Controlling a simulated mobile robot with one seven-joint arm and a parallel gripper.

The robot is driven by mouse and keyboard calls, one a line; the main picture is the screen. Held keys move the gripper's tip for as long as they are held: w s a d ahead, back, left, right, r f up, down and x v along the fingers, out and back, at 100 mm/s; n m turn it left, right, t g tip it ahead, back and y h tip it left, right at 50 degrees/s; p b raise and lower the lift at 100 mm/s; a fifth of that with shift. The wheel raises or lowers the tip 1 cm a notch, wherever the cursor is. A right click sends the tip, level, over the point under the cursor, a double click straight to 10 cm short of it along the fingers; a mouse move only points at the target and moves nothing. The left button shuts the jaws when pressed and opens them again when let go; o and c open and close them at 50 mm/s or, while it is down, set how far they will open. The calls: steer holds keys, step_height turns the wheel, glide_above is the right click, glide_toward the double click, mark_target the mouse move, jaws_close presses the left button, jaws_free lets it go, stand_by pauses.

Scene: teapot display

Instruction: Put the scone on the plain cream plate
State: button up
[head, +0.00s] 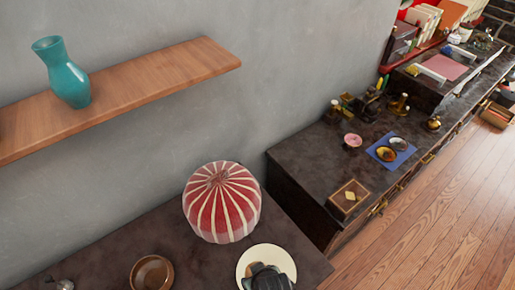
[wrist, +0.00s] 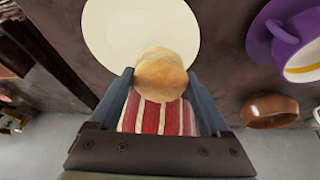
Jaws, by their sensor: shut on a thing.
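My gripper (wrist: 161,84) is shut on the scone (wrist: 161,72), a round golden-brown bun held between the two fingertips in the wrist view. The plain cream plate (wrist: 115,30) lies just beyond it, and the scone overlaps the plate's near edge in that view. I cannot tell how high the scone is above the plate. In the head view the cream plate (head: 247,262) is at the bottom, partly covered by my dark gripper (head: 268,280).
A red-and-white striped domed cosy (head: 221,203) stands close behind the plate. A brown bowl (head: 152,272) is to the left. A purple cup (wrist: 300,45) shows in the wrist view. A wooden shelf (head: 150,88) with a teal vase (head: 64,75) juts from the wall.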

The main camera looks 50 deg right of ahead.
steer(key=shift+f, duration=2.1)
steer(key=shift+f+b, duration=0.2)
steer(key=shift+b, duration=0.15)
steer(key=o, duration=1.2)
steer(key=shift+r, duration=0.2)
steer(key=p+v, duration=0.1)
steer(key=v, duration=1.1)
steer(key=shift+p, duration=0.3)
steer(key=shift+a, duration=0.1)
